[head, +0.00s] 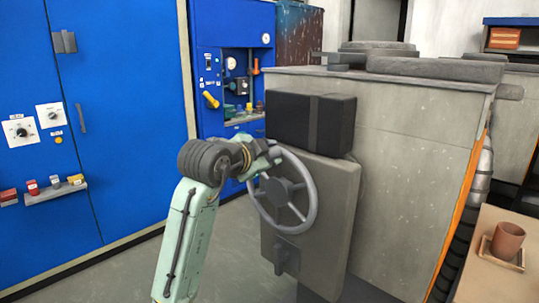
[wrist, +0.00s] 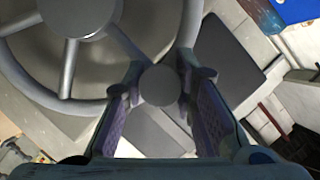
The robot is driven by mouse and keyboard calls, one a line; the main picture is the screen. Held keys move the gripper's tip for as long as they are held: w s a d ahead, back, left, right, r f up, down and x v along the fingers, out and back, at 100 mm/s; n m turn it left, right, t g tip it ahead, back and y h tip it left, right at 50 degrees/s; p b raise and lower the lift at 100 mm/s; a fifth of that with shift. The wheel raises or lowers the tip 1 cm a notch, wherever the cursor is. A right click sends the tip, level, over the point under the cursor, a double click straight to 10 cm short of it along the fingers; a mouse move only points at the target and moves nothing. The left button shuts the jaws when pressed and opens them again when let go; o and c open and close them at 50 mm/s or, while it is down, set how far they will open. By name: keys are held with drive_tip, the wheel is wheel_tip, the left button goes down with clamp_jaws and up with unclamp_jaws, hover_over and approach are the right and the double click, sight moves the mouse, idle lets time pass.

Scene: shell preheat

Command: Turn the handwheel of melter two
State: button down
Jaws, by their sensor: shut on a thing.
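The grey spoked handwheel (head: 313,205) is mounted on the front of a grey box (head: 335,220) on the side of a large grey melter housing (head: 415,140). My gripper (head: 272,157) is at the upper left of its rim. In the wrist view, the wheel's hub (wrist: 75,12) and spokes show at the upper left. My gripper (wrist: 160,90) is shut there on a round grey knob (wrist: 159,86) by the wheel's rim, one finger on each side. The knob's join to the rim is hidden. No number shows on the melter.
A black box (head: 300,122) sits just above the wheel. Blue cabinets (head: 130,110) with dials and a small shelf (head: 55,193) stand at the left. A table (head: 490,280) with a brown cup (head: 508,240) is at the right. Open floor (head: 225,250) lies left of the wheel.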

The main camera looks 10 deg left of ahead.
sight(305, 223)
drive_tip(key=shift+d, duration=0.1)
idle(0.4)
